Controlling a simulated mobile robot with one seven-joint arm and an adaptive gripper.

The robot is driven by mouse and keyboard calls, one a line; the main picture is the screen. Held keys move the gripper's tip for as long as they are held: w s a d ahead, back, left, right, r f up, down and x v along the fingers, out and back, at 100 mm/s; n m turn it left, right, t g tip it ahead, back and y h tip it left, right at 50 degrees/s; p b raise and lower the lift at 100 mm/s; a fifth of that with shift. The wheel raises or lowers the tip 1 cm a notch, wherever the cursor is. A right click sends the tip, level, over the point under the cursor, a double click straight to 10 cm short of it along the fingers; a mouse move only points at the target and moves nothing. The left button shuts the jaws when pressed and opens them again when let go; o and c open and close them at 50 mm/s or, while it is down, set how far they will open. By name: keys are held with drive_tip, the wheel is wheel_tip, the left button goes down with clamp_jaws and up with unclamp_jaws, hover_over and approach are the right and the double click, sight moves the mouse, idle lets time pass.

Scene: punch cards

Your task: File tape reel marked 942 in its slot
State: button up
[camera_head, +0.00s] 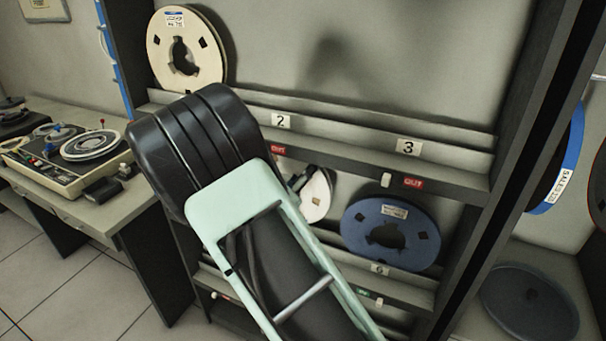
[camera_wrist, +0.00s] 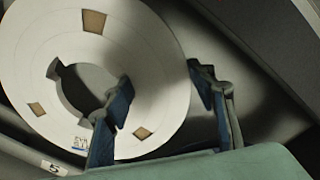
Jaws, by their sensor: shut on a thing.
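A white tape reel (camera_wrist: 165,75) fills the left of the wrist view. In the head view it shows only partly (camera_head: 316,196), on the lower shelf behind my arm. Its small label (camera_wrist: 80,143) is too blurred to read, so I cannot confirm 942. My gripper (camera_wrist: 160,85) is shut on the reel, one finger at the hub opening and the other at the outer rim. In the head view a dark finger (camera_head: 298,180) shows beside the reel. A slot plate marked 5 (camera_wrist: 55,167) lies just below the reel. Whether the reel touches the shelf is hidden.
A cream reel (camera_head: 186,50) stands on the upper shelf, left. Places marked 2 (camera_head: 282,121) and 3 (camera_head: 408,147) are empty, with red OUT tags below. A blue reel (camera_head: 390,234) stands right of the white one. A dark upright (camera_head: 505,170) bounds the rack's right side.

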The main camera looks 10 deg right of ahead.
sight(306, 194)
drive_tip(key=shift+f+b, duration=2.05)
drive_tip(key=shift+f, duration=1.65)
idle(1.6)
drive_tip(key=o, duration=1.7)
drive_tip(key=shift+s+f, duration=0.1)
drive_tip(key=shift+f, duration=0.1)
drive_tip(key=shift+r, duration=0.1)
drive_tip(key=c, duration=0.3)
drive_tip(key=p+v, duration=0.3)
drive_tip(key=v, duration=0.9)
drive_tip(key=shift+a, duration=0.1)
